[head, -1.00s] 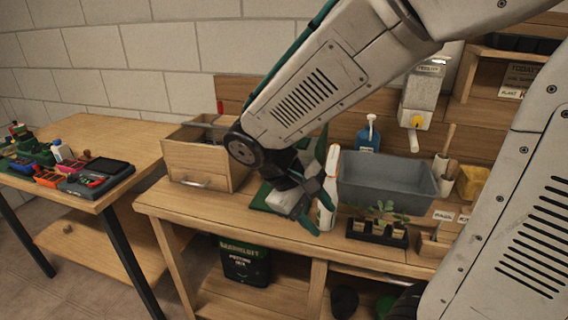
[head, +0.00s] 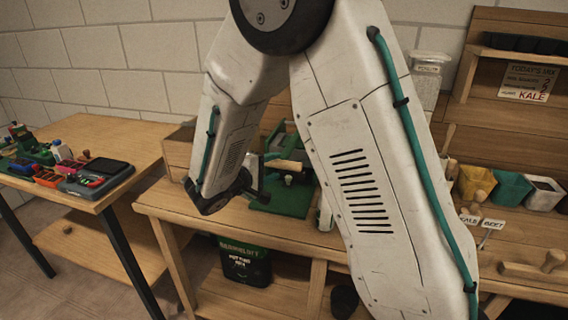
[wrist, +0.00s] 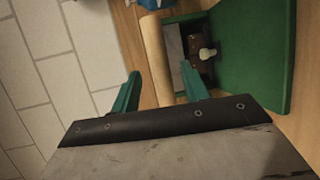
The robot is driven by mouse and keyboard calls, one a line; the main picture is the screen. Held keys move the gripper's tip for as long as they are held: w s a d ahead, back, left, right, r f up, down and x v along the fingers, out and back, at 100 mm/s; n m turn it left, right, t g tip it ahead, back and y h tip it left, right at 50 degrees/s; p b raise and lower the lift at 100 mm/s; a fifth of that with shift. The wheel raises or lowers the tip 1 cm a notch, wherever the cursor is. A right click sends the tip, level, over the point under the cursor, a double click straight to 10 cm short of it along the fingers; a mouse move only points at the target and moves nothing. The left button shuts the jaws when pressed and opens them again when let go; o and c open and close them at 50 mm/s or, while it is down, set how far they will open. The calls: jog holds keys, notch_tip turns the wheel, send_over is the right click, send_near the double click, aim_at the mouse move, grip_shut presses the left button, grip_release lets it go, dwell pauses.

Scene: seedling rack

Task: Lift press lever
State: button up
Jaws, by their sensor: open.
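The press has a green base plate (head: 288,203) on the wooden bench, partly hidden behind my arm in the head view. Its pale wooden lever handle (head: 285,166) lies low and roughly level across it. In the wrist view the handle (wrist: 155,55) reaches down between my two green fingertips, with the green plate (wrist: 250,50) to the right. My gripper (wrist: 161,70) is open, one finger on each side of the handle. I see gaps beside the handle, but cannot tell how deep it sits between the fingers. In the head view the fingers are hard to make out.
A wooden drawer box (head: 178,152) stands left of the press. A white bottle (head: 325,213) is close on its right, mostly hidden by my arm. A side table (head: 110,135) with trays is at the left. Coloured pots (head: 511,189) stand at the far right.

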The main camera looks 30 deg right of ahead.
aim_at(284, 162)
jog(key=x, duration=0.5)
jog(key=shift+d+f, duration=0.1)
jog(key=shift+d, duration=0.1)
grip_shut()
